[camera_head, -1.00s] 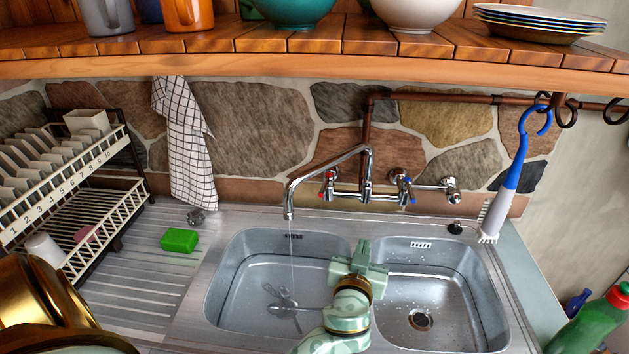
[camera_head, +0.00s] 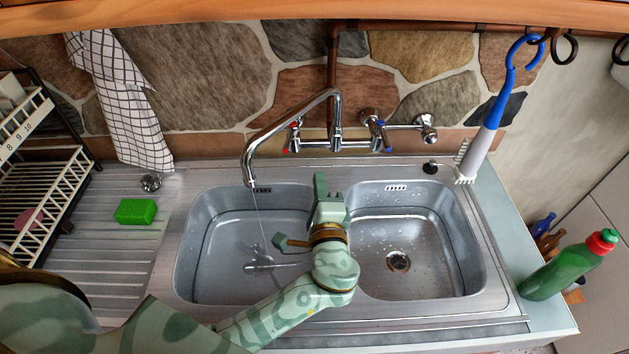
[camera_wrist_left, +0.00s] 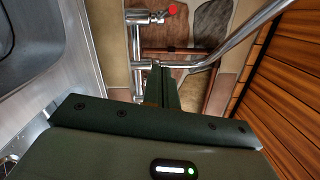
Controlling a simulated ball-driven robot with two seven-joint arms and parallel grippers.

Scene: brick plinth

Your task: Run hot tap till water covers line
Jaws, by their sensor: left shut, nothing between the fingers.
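A thin stream of water (camera_head: 259,215) falls from the spout into the left basin (camera_head: 188,235). My left gripper (camera_head: 320,180) is shut and empty, over the basins' divider, below and right of the hot tap. My right gripper is out of view.
The cold tap (camera_head: 379,136) has blue marks. A blue brush (camera_head: 490,130) hangs at the right. A green sponge (camera_head: 136,211) lies on the drainer beside the dish rack (camera_head: 60,185). A green bottle (camera_head: 570,268) stands at the right. The right basin (camera_head: 455,250) looks drained.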

